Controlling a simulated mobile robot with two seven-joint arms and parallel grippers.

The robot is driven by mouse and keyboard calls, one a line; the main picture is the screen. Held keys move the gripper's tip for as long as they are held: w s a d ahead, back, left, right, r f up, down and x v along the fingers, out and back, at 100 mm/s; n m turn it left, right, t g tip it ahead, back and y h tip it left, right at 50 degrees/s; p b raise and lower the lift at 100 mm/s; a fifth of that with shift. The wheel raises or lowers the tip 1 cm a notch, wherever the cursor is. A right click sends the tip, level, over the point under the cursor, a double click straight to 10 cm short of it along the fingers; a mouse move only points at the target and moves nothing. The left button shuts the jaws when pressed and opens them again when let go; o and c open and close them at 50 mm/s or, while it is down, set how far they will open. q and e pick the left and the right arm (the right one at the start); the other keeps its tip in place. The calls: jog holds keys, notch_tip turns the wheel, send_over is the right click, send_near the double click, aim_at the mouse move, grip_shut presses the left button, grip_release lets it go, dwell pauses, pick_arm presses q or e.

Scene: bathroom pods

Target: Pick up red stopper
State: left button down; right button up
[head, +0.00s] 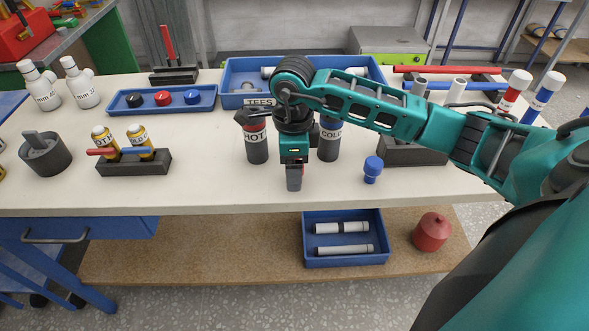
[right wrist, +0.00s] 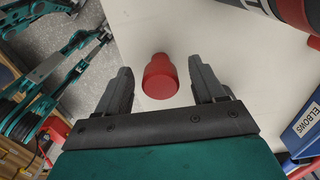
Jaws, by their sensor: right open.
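The red stopper (right wrist: 160,78) stands on the white tabletop in the right wrist view, its wide part nearer the camera. My right gripper (right wrist: 165,85) is open, with one dark finger on each side of the stopper and a visible gap to each. In the head view my right gripper (head: 294,182) points down near the table's front edge and hides most or all of the stopper.
A dark HOT cylinder (head: 257,145) and a COLD cylinder (head: 329,143) stand close behind the gripper. A blue stopper (head: 373,168) stands to the right. A blue tray (head: 130,108) holds black, red and blue caps.

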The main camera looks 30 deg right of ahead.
jog(key=shift+f, duration=0.35)
jog(key=shift+c, duration=0.4)
jog(key=c, duration=1.1)
